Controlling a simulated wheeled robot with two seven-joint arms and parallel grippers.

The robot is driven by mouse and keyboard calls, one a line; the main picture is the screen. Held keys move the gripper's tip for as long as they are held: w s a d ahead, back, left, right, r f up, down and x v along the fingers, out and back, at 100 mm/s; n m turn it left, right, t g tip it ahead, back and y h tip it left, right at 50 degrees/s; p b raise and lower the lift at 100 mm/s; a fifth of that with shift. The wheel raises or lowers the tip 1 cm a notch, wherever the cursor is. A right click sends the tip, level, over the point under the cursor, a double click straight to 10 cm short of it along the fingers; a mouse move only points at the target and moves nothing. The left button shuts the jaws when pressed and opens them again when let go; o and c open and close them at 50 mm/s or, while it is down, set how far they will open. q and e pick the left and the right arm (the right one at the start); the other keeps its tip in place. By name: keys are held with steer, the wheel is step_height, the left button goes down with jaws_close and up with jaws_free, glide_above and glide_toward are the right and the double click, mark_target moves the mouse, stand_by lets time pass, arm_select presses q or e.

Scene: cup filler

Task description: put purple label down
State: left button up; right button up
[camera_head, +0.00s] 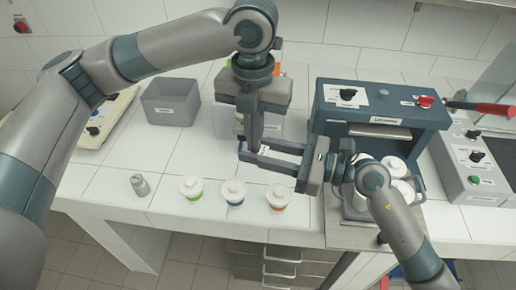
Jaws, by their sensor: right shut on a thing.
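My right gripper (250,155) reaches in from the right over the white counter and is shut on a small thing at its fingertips. A small white piece with a dark blue or purple edge (241,148) shows there, apparently the purple label, but most of it is hidden. My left gripper (253,138) points down from above, close to the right fingertips. Whether its jaws are open or shut is unclear.
White lidded cups with a green band (190,188), blue band (234,193) and orange band (278,197) stand along the front. A metal can (141,186) stands left of them. A grey bin (170,103) is behind. A dark blue machine (380,108) stands right.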

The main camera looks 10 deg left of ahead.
arm_select(q)
steer(key=o, duration=0.4)
step_height(320, 180, up, 12)
stand_by(0.7)
steer(key=shift+w, duration=0.1)
